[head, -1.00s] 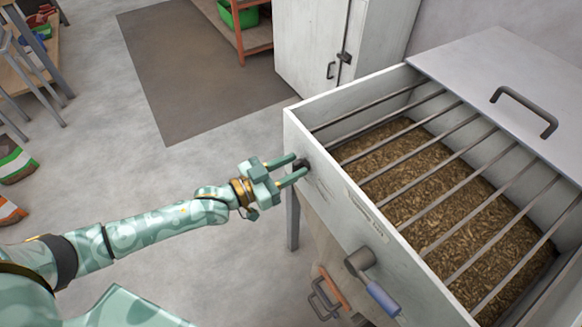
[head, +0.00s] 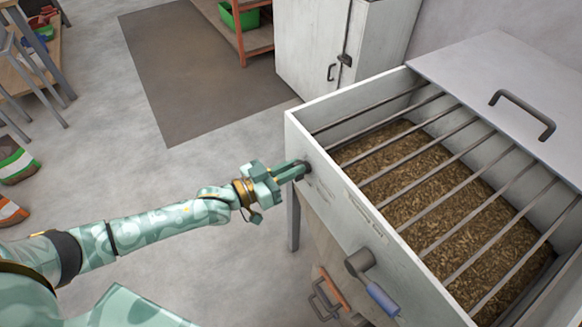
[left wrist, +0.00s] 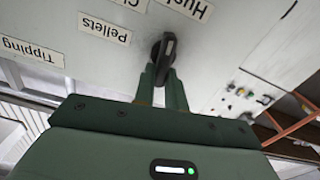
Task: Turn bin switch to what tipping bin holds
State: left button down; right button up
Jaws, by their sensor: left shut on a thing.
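The bin switch is a small black knob (left wrist: 165,58) on the pale outer wall of the tipping bin (head: 336,178). My left gripper (head: 300,168) is shut on the knob, its fingertips at the knob in the left wrist view (left wrist: 163,82). Around the knob are labels reading "Pellets" (left wrist: 104,27), "Husks" (left wrist: 188,7) and one cut off at the top edge. A "Tipping" label (left wrist: 32,50) is further left. The knob stands roughly upright in that view; its exact setting is unclear. The bin holds many loose, brown, elongated bits (head: 440,190) beneath grey bars. My right gripper is not seen.
A grey lid with a handle (head: 523,112) covers the bin's far part. A crank with a blue grip (head: 382,298) sticks out of the bin's front wall. A white cabinet (head: 330,40) stands behind. The floor to the left is open, with bags (head: 15,165) at the far left.

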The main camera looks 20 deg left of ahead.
pick_arm(q)
jog(key=shift+w+a+f+n+p, duration=0.1)
jog(key=shift+a+n+p, duration=0.1)
jog(key=shift+n, duration=0.9)
jog(key=shift+w+a+f+n+p, duration=0.1)
jog(key=shift+n+p, duration=0.15)
jog(key=shift+n, duration=0.85)
jog(key=shift+w+a+f+n+p, duration=0.1)
jog(key=shift+n+p, duration=0.1)
jog(key=shift+n, duration=1.2)
jog(key=c, duration=1.4)
grip_release()
jog(key=shift+c, duration=0.2)
